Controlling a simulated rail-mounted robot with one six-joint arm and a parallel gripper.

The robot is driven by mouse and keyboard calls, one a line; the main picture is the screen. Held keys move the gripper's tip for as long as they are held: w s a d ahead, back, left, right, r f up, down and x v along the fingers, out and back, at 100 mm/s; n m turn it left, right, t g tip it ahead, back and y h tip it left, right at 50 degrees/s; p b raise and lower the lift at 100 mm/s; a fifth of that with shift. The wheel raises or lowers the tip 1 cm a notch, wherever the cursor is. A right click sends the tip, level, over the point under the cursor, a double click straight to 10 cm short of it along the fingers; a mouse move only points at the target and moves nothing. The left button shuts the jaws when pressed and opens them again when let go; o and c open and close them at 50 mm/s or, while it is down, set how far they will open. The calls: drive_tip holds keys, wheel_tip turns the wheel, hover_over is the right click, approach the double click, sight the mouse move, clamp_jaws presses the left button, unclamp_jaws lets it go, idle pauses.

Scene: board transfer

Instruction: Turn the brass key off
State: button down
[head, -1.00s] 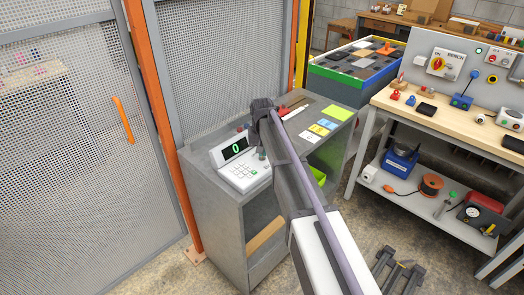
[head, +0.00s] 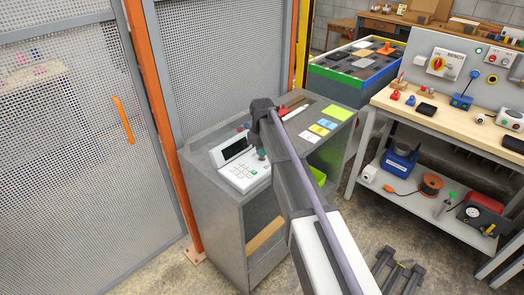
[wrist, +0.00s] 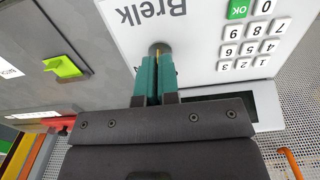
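The white keypad terminal (head: 241,170) stands on the grey cabinet's top, and its display (head: 234,149) is dark. In the wrist view the terminal (wrist: 195,35) shows its number keys and a green OK key. The brass key (wrist: 158,51) shows as a small brass sliver at a round grey lock on the terminal's face. My gripper (wrist: 156,70) has its two teal fingers close together around the key, which is mostly hidden between them. In the head view my gripper (head: 262,154) points down at the terminal's right side.
The grey cabinet (head: 215,210) also bears coloured cards (head: 322,128) and a red item (head: 283,111). A mesh fence with an orange post (head: 160,120) stands close behind and left. A workbench (head: 440,110) with tools is at the right.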

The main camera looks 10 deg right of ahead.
idle(0.5)
drive_tip(key=c, duration=1.4)
unclamp_jaws()
drive_tip(key=shift+o, duration=0.2)
wheel_tip(320, 180, up, 11)
drive_tip(key=p, duration=1)
drive_tip(key=shift+f+p, duration=0.15)
drive_tip(key=shift+p, duration=0.25)
